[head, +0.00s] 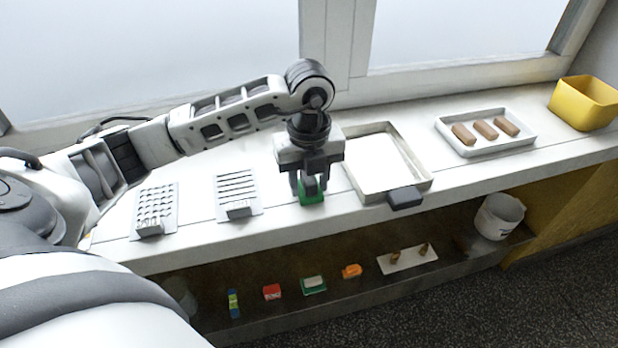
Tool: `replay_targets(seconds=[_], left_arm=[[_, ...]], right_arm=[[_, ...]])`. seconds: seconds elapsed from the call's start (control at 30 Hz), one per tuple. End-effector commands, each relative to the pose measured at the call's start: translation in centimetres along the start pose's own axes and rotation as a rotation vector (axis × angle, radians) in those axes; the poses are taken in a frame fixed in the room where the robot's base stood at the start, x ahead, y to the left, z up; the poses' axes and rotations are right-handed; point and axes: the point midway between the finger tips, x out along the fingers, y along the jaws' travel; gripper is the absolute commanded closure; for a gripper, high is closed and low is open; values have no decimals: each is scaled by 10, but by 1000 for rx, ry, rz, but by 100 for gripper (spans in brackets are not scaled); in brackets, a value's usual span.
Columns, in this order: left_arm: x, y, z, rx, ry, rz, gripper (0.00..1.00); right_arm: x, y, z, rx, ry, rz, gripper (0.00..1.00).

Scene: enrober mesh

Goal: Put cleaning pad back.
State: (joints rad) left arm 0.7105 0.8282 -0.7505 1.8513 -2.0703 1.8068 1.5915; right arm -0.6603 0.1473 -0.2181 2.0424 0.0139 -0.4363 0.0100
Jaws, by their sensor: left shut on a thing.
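My left gripper (311,186) points down at the middle of the counter. It is shut on a green cleaning pad (312,198) with a dark grip on top. The pad is at or just above the white counter surface; I cannot tell if it touches. It is between a slotted plate (237,190) on the left and a shallow framed tray (428,186) with a black handle (404,198) on the right. My right gripper is not in view.
A perforated plate (155,208) lies far left. A white tray (463,151) with brown bars and a yellow bin (584,104) stand right. The lower shelf (345,308) holds a green-and-white item (313,285), a red box (272,292), an orange item (352,271) and a white bucket (497,218).

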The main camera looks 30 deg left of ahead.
Motion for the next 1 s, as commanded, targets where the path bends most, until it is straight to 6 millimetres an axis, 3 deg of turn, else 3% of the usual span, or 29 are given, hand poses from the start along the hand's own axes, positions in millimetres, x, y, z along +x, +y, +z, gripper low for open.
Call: replay_targets(seconds=[0.1, 0.13, 0.2, 0.6, 1.0], left_arm=[[4, 0, 0, 0, 0, 0, 81], [3, 0, 0, 0, 0, 0, 52], [3, 0, 0, 0, 0, 0, 38], [-8, -1, 0, 0, -1, -4, 38], [-91, -1, 1, 0, -4, -4, 38]], right_arm=[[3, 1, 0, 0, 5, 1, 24], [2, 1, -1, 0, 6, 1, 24], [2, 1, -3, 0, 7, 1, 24], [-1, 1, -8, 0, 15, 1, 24], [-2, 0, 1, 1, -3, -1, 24]])
